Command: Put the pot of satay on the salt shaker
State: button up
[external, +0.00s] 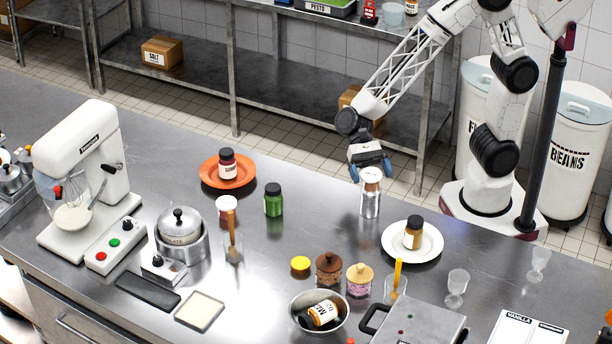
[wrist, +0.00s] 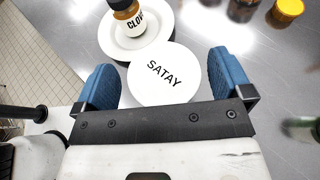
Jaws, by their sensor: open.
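The pot of satay (wrist: 163,75) shows its round white lid, lettered SATAY, between my fingers in the wrist view. In the external view the pot of satay (external: 372,175) is small and appears to stand upright on a shiny metal cylinder (external: 370,205), which looks like the salt shaker; no label on it is readable. The cylinder is hidden in the wrist view. My gripper (external: 371,169) is open, pointing down, with its blue fingers on either side of the lid. In the wrist view gaps show between the lid and the fingers (wrist: 162,78).
A white plate (external: 392,254) with a clove jar (external: 413,232) is close at the right. A green jar (external: 273,200) and an orange plate (external: 206,180) stand to the left. Lidded jars (external: 329,268) and a metal bowl (external: 298,315) are nearer the front.

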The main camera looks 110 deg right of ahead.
jog(key=v, duration=1.1)
jog(key=shift+d, duration=0.3)
jog(key=shift+s+r, duration=0.1)
dwell(0.4)
jog(key=s+d+r+n+t+h, duration=0.1)
jog(key=s+d+r+n+h, duration=0.1)
jog(key=s+n+h, duration=0.4)
jog(key=s+d+r+n+t+h, duration=0.1)
jog(key=s+n+h, duration=0.6)
jog(key=s, duration=1.1)
jog(key=d+r+n, duration=0.1)
jog(key=n, duration=0.3)
jog(key=shift+d+n+t+h, duration=0.3)
jog(key=shift+d+n, duration=0.1)
